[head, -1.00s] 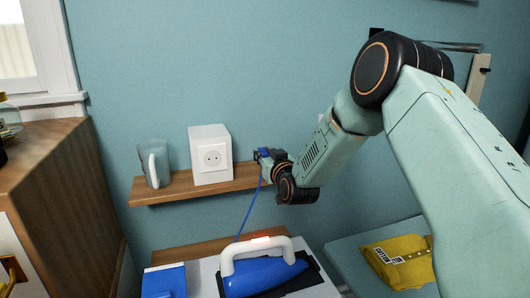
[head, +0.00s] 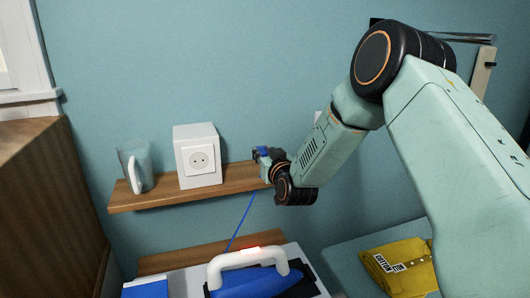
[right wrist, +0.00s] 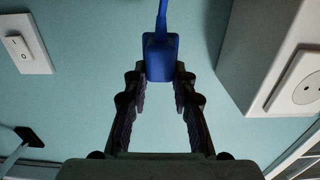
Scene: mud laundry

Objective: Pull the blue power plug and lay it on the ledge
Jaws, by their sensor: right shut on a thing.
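The blue plug (right wrist: 160,58) is held between the fingertips of my right gripper (right wrist: 160,78), with its blue cord running off the top of the right wrist view. In the head view the plug (head: 263,151) shows small at the gripper, near the right end of the wooden ledge (head: 160,200). It is apart from the white socket box (head: 197,157), whose outlet face is empty. Whether the plug touches the ledge cannot be told. The blue cord (head: 240,222) hangs down towards the iron. My left gripper is not in view.
A glass mug (head: 136,167) stands at the ledge's left end. Below are a blue iron (head: 250,283) with a white handle and a folded yellow cloth (head: 400,268). A wall switch (right wrist: 26,50) shows in the right wrist view. The ledge right of the socket box looks clear.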

